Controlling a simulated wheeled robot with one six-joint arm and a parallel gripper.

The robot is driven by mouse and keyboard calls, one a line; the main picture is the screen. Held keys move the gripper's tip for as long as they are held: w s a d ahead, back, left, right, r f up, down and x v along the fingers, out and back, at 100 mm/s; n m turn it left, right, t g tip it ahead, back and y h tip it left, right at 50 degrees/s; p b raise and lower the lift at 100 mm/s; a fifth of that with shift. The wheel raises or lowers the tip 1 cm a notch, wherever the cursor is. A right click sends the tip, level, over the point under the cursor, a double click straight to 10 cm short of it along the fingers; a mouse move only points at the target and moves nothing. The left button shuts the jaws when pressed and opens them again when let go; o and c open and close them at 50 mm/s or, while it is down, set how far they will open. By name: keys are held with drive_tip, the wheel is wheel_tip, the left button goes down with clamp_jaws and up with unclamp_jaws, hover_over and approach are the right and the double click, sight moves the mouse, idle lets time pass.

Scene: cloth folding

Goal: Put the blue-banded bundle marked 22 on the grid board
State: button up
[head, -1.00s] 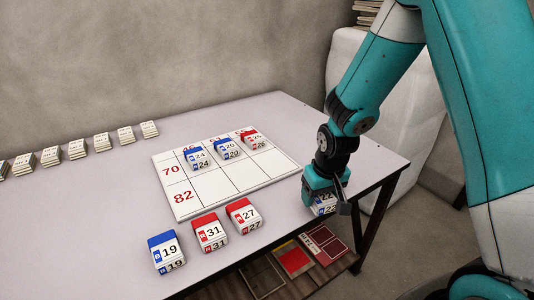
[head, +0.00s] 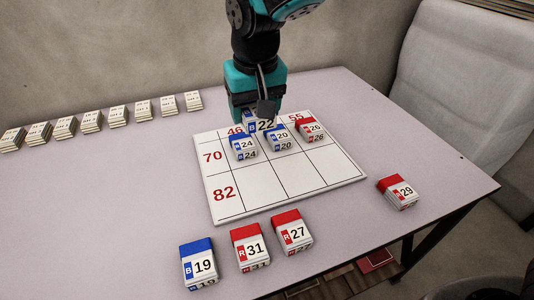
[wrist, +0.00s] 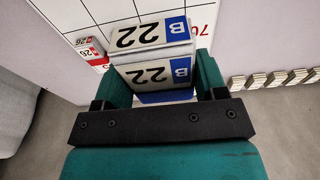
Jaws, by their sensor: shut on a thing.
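My gripper (head: 258,108) is shut on the blue-banded bundle marked 22 (head: 265,126). It holds it at the far edge of the grid board (head: 238,205), behind the bundles marked 24 (head: 243,146) and 20 (head: 278,138). The held bundle hides the board's top label between 46 and 55. I cannot tell whether it touches the board. In the wrist view the 22 bundle (wrist: 152,48) sits between the fingers, its number upside down.
Red-banded bundle 26 (head: 311,131) is on the board's top row. Bundles 19 (head: 199,264), 31 (head: 250,248) and 27 (head: 292,232) stand in front; 29 (head: 398,191) stands right. Several small stacks (head: 118,116) line the back left. The lower board cells are clear.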

sight(258, 183)
wheel_tip(258, 183, down, 19)
drive_tip(key=shift+d+f+b, duration=0.1)
drive_tip(key=shift+d+b, duration=0.05)
drive_tip(key=shift+b, duration=0.55)
drive_tip(key=shift+f, duration=0.1)
drive_tip(key=o, duration=0.9)
drive_tip(key=shift+o, duration=0.2)
wheel_tip(258, 183, up, 12)
drive_tip(key=s, duration=0.2)
drive_tip(key=s+d+r+n+y, duration=0.1)
drive_tip(key=s+d+r, duration=0.2)
drive_tip(key=s, duration=0.3)
drive_tip(key=s+d+r+n+g+y, duration=0.1)
drive_tip(key=s+d+r, duration=0.3)
drive_tip(key=s+d, duration=0.2)
drive_tip(key=s+d+r+n+y, duration=0.1)
drive_tip(key=s+d+r, duration=0.2)
drive_tip(key=s, duration=0.5)
drive_tip(key=shift+d+r+n+g+y+p, duration=0.4)
drive_tip(key=shift+d+p, duration=0.05)
drive_tip(key=shift+d, duration=0.2)
drive_tip(key=shift+s, duration=0.1)
